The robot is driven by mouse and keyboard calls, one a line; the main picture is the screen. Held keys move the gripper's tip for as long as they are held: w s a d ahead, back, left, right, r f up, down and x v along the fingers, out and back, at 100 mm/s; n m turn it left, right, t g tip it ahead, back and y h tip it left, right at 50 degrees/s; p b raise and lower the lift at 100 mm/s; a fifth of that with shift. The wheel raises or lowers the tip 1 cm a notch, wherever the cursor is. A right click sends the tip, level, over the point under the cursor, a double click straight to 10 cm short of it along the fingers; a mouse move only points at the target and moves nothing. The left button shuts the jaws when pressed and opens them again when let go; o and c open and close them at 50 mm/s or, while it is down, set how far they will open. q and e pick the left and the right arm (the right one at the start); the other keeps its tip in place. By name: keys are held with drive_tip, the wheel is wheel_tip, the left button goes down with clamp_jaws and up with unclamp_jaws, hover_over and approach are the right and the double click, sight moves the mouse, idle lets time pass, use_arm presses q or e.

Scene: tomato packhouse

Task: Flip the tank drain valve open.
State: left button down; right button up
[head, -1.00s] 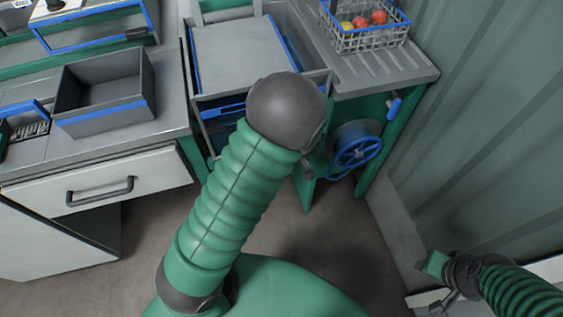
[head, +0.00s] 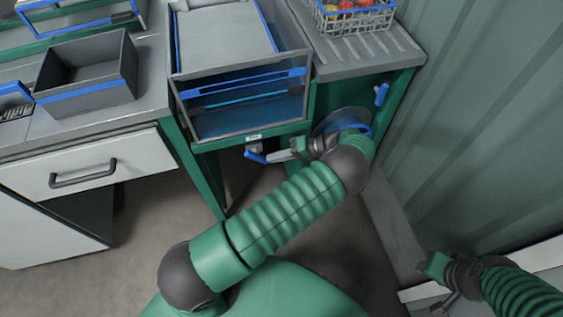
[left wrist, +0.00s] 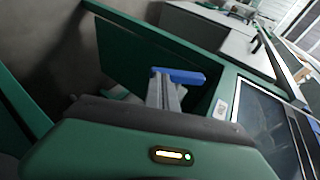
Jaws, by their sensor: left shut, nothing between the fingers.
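The tank (head: 217,138) stands at the bench edge with bluish water behind its clear front. Below its front hangs the drain valve with a blue lever (head: 256,157), which slants down to the right. My left gripper (head: 273,158) is shut and empty, its fingertips beside the lever's right end. In the left wrist view the blue lever (left wrist: 182,76) lies across just beyond the grey fingertips (left wrist: 163,80); whether they touch I cannot tell. The valve body is mostly hidden there. My right gripper (head: 436,285) is low at the right, far from the valve; its fingers are unclear.
A blue handwheel (head: 357,127) is partly hidden behind my left wrist. Another blue handle (head: 381,94) is on the green cabinet side. A wire basket (head: 352,20) stands on the drainboard, a grey bin (head: 85,92) on the left counter. A corrugated wall closes off the right.

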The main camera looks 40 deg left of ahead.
use_arm(q)
drive_tip(key=f+b, duration=0.1)
drive_tip(key=y, duration=0.1)
drive_tip(key=a+f+g+b, duration=0.1)
drive_tip(key=shift+s+f+b, duration=0.3)
drive_tip(key=shift+s+b, duration=0.05)
drive_tip(key=shift+s+a+f, duration=0.1)
drive_tip(key=shift+a+f, duration=0.05)
idle(0.5)
